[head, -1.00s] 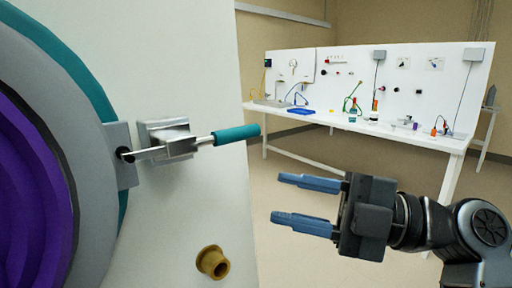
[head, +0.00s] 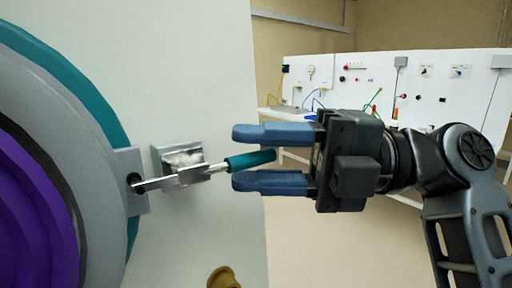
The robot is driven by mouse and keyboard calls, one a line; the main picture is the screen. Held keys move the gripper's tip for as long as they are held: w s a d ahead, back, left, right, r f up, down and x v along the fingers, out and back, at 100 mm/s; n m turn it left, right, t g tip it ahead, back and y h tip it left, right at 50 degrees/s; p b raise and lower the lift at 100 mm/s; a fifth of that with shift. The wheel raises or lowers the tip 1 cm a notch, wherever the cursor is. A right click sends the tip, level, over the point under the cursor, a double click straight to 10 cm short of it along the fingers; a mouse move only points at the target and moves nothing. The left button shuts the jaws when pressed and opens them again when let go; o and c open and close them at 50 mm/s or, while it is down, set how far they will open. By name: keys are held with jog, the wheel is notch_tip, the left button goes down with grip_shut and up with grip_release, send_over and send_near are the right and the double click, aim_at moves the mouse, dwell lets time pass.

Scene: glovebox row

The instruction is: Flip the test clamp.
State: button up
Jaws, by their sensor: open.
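The test clamp (head: 190,173) is a grey metal toggle clamp on the white panel at the left in the head view. Its lever ends in a teal handle (head: 250,160) that points right and slightly up. The clamp's other end reaches a tab on the grey ring (head: 137,180). My gripper (head: 233,158) comes from the right with its two blue fingers open, one above and one below the teal handle as seen here. I cannot tell whether either finger touches the handle or how far apart they are in depth.
A round port with a teal rim (head: 60,65) and purple inside (head: 30,215) fills the left edge. A brass-coloured fitting (head: 222,278) sticks out of the white panel (head: 200,60) below the clamp. A long white workbench (head: 445,85) with a back panel stands behind my arm.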

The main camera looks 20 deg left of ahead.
jog(key=shift+s+a, duration=0.15)
jog(key=shift+a, duration=0.15)
jog(key=shift+c, duration=0.5)
grip_shut()
